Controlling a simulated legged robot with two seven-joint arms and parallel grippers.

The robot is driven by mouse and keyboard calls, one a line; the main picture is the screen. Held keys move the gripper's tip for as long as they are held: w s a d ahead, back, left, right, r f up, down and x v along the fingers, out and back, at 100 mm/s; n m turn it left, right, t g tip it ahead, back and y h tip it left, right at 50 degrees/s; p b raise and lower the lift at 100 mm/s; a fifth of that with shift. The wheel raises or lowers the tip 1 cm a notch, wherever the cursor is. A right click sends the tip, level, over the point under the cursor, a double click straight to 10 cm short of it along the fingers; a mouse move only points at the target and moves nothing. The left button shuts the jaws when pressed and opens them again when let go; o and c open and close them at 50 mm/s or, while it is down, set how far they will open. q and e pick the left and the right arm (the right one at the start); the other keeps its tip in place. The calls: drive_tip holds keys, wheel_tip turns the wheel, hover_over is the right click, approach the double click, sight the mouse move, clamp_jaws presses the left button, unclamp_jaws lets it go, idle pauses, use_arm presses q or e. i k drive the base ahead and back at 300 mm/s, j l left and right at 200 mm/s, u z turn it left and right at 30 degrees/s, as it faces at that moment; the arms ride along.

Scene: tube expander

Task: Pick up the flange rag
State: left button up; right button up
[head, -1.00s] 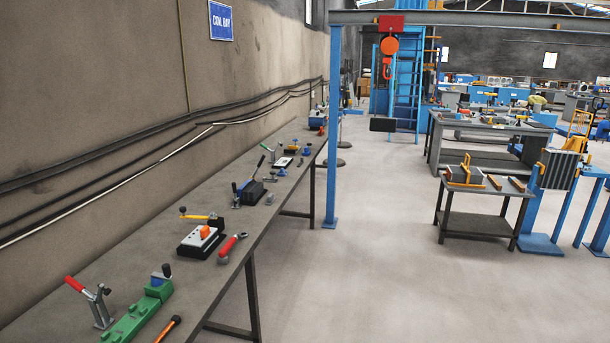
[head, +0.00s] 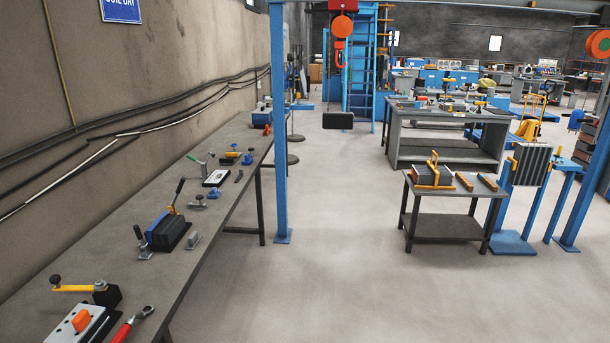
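I cannot make out a flange rag for certain in the head view. A small orange piece (head: 82,320) sits on a white block at the near end of the left bench, but I cannot tell whether it is cloth. Neither of my grippers shows in the view.
A long grey workbench (head: 205,262) with several tools runs along the left wall. A blue post (head: 280,150) stands at its right edge. A low dark table (head: 450,229) holds a grey block with an orange frame. The floor (head: 330,290) between is clear.

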sight(215, 193)
drive_tip(key=i, duration=1.35)
drive_tip(key=i+l+u, duration=0.1)
drive_tip(key=i, duration=1.25)
